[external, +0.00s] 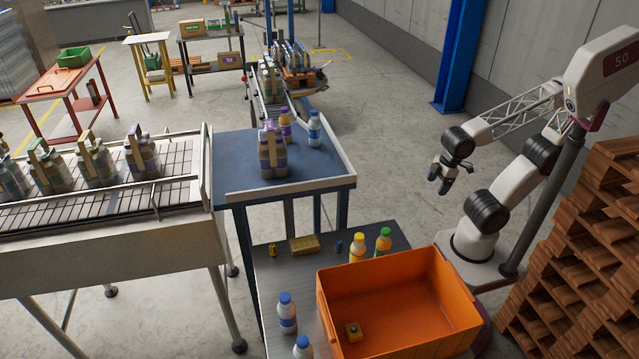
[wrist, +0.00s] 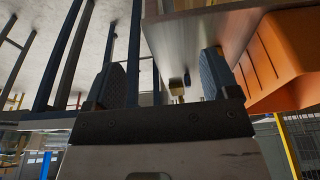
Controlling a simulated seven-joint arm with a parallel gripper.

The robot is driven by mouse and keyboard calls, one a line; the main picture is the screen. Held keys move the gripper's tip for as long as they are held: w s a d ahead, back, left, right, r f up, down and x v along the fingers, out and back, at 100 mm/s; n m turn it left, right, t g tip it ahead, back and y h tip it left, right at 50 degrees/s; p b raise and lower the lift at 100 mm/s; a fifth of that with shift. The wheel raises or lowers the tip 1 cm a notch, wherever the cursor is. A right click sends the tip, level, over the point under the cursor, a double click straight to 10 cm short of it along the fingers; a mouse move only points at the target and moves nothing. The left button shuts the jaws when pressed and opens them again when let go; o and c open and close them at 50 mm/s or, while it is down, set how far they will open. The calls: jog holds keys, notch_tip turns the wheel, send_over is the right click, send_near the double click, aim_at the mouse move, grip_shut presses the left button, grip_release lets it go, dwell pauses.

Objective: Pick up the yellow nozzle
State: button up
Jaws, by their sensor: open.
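A small yellow piece that looks like the nozzle (external: 272,250) stands on the grey table (external: 378,235), near its back left corner. My gripper (external: 443,181) is open and empty. It hangs in the air to the right of the table, well away from the yellow piece. In the wrist view my two dark fingers (wrist: 162,68) are spread apart. A small yellow object (wrist: 177,88) shows between them in the distance, partly hidden by the gripper body; I cannot tell which yellow item it is.
Blue-capped bottles (external: 287,313) stand in front. Pallets (external: 570,260) rise at right.

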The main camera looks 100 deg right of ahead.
jog(key=shift+c, duration=0.4)
jog(key=c, duration=0.3)
jog(key=shift+w, duration=0.1)
jog(key=shift+c, duration=0.2)
jog(key=n+t+h, duration=0.2)
jog(key=n+h, duration=0.7)
jog(key=n, duration=0.9)
send_over(274, 247)
jog(key=s+d, duration=0.2)
jog(key=s, duration=1.5)
notch_tip(274, 247, down, 6)
jog(key=w+a+f+n+t, duration=0.1)
jog(key=w+a+f+n, duration=0.1)
jog(key=w, duration=0.2)
jog(key=w+a+f+n+t+h, duration=0.1)
jog(key=w+a+f+n, duration=0.1)
jog(key=w, duration=0.3)
jog(key=w+a+f+n+t, duration=0.2)
jog(key=w+f+n, duration=0.2)
jog(key=w, duration=0.1)
jog(key=shift+f, duration=0.25)
